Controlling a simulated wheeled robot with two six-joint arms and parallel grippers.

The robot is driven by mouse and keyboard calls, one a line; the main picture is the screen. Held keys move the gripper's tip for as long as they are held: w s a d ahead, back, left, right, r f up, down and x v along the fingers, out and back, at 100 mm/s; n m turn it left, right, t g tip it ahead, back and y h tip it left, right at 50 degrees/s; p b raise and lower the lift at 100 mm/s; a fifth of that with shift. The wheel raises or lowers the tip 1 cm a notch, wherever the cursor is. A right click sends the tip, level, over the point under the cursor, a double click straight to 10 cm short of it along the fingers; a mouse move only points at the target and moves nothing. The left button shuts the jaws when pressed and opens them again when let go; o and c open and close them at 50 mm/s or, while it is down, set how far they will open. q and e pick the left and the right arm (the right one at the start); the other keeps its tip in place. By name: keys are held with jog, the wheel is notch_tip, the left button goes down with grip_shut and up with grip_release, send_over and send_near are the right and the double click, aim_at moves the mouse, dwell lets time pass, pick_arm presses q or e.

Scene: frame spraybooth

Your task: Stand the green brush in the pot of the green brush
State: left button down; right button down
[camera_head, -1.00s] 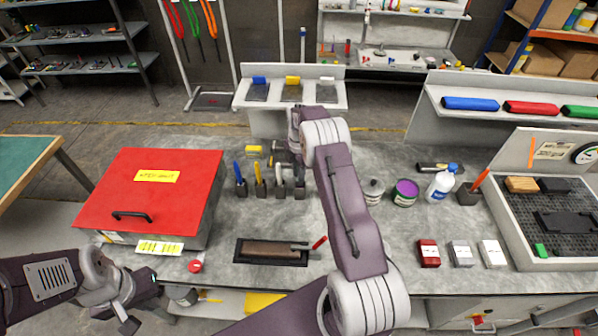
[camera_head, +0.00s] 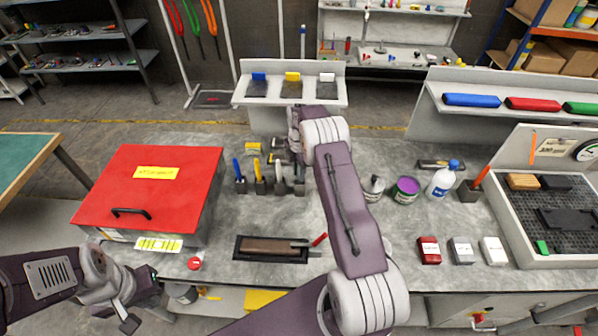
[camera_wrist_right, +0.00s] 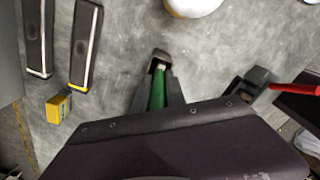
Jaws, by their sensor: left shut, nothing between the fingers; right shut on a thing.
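The green brush (camera_wrist_right: 157,92) shows in the right wrist view, its green handle between the fingers of my right gripper (camera_wrist_right: 158,98), which is shut on it. A dark square thing (camera_wrist_right: 160,58) is at the handle's far end; I cannot tell whether it is the pot or part of the brush. In the head view the green brush cannot be made out, and my right arm covers part of the bench. Several dark pots (camera_head: 260,187) stand in a row there, with blue, yellow and pale brushes. My left gripper (camera_head: 148,284) is shut and empty at the bench's front left.
A red-lidded box (camera_head: 160,195) sits at the left. A dark tray (camera_head: 240,254) lies at the front. A purple-rimmed can (camera_head: 405,190), a white bottle (camera_head: 443,178) and a pot with an orange-red brush (camera_head: 470,190) stand right of my arm. The front bench right of the tray is partly clear.

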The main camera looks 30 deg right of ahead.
jog(key=shift+f, duration=0.45)
jog(key=c, duration=1.3)
grip_release()
jog(key=shift+r+b, duration=0.3)
jog(key=shift+b, duration=0.1)
notch_tip(320, 180, up, 9)
jog(key=shift+f+b, duration=0.2)
jog(key=shift+b, duration=0.85)
